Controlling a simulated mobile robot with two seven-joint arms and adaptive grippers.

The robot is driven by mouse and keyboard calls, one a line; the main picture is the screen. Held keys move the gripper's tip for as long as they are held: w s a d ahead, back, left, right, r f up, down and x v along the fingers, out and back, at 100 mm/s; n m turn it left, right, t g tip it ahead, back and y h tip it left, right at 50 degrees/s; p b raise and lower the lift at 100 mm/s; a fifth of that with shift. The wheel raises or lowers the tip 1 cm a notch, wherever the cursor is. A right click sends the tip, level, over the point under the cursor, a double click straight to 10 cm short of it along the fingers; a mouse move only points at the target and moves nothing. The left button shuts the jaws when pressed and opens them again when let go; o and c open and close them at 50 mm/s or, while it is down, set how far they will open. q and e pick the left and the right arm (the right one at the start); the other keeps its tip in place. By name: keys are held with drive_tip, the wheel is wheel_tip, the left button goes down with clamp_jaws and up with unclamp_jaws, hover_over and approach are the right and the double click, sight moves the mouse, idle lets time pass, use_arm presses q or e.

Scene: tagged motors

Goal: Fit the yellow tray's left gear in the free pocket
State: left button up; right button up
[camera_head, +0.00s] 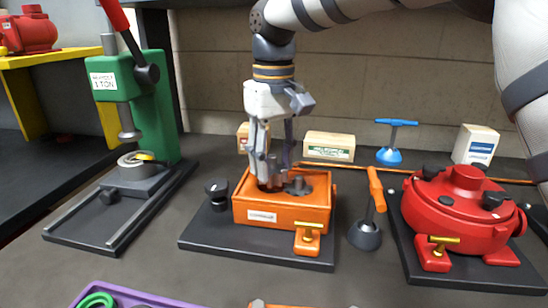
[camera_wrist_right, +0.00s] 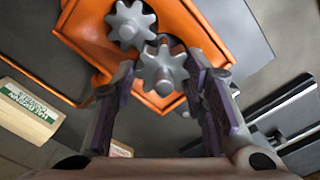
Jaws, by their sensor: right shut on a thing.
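My right gripper (camera_head: 270,183) points down into the orange housing (camera_head: 282,213), its fingertips below or level with the rim. In the right wrist view, its fingers are shut on a grey toothed gear (camera_wrist_right: 162,68). The held gear is close beside another grey gear (camera_wrist_right: 131,24) inside the housing, their teeth next to each other. I cannot tell how deep the held gear sits. In the head view the housing's inner gear (camera_head: 298,187) shows right of the fingers. I see no yellow tray. My left gripper is not in view.
The housing is on a dark plate (camera_head: 200,241) with a black knob (camera_head: 217,190). An orange-handled tool (camera_head: 366,236) and red pot-like housing (camera_head: 462,207) stand right. A green press (camera_head: 150,110) stands left. A purple tray (camera_head: 130,294) edges in at the bottom.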

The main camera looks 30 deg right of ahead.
drive_tip(key=shift+f, duration=1.3)
idle(2.3)
drive_tip(key=shift+r, duration=0.2)
drive_tip(key=o, duration=1.5)
drive_tip(key=shift+c, duration=0.2)
drive_tip(key=shift+r, duration=3)
wheel_tip(320, 180, up, 12)
